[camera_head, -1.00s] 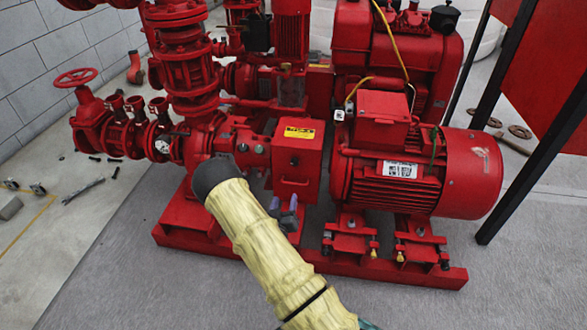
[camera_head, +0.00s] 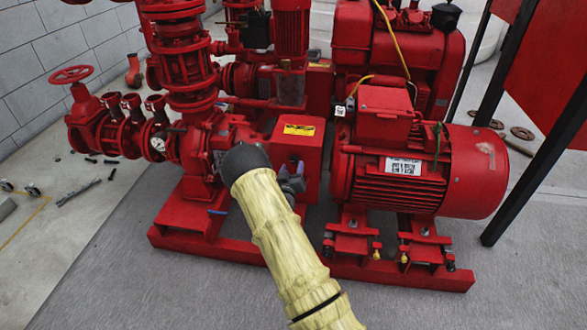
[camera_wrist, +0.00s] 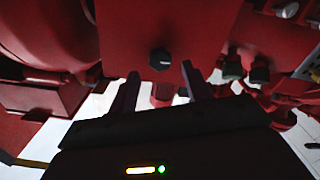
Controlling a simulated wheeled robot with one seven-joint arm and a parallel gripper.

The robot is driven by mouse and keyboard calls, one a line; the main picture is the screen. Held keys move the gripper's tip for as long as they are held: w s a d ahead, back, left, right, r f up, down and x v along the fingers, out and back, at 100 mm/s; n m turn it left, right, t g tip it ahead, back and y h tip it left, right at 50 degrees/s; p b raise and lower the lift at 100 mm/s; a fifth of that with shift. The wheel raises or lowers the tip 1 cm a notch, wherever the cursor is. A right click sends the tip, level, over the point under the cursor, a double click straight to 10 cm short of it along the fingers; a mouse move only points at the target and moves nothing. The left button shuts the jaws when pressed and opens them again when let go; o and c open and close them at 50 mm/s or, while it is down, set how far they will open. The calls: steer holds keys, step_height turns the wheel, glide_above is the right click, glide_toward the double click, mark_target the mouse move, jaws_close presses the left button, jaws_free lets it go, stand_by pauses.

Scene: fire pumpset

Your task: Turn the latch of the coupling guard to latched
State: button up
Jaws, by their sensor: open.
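The coupling guard (camera_head: 302,143) is a red box with a yellow label on top, between the pump and the motor. In the wrist view its red face (camera_wrist: 205,40) fills the upper middle. A dark round knob (camera_wrist: 160,59), apparently the latch, sits on that face. My gripper (camera_wrist: 160,76) is open, with one finger on either side just below the knob and the knob roughly centred between the tips. I cannot tell whether they touch it. In the head view my gripper (camera_head: 294,168) is at the guard's front face, and my forearm and wrist hide the latch.
The red motor (camera_head: 420,175) stands right of the guard. The pump with its pipes and a gauge (camera_head: 158,143) stands left. The red base frame (camera_head: 400,270) runs below. Grey floor in front is clear. Dark posts (camera_head: 530,130) stand at the right.

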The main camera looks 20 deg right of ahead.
mark_target(295, 159)
steer(key=shift+b+x, duration=0.35)
steer(key=shift+x, duration=1.1)
steer(key=c, duration=1)
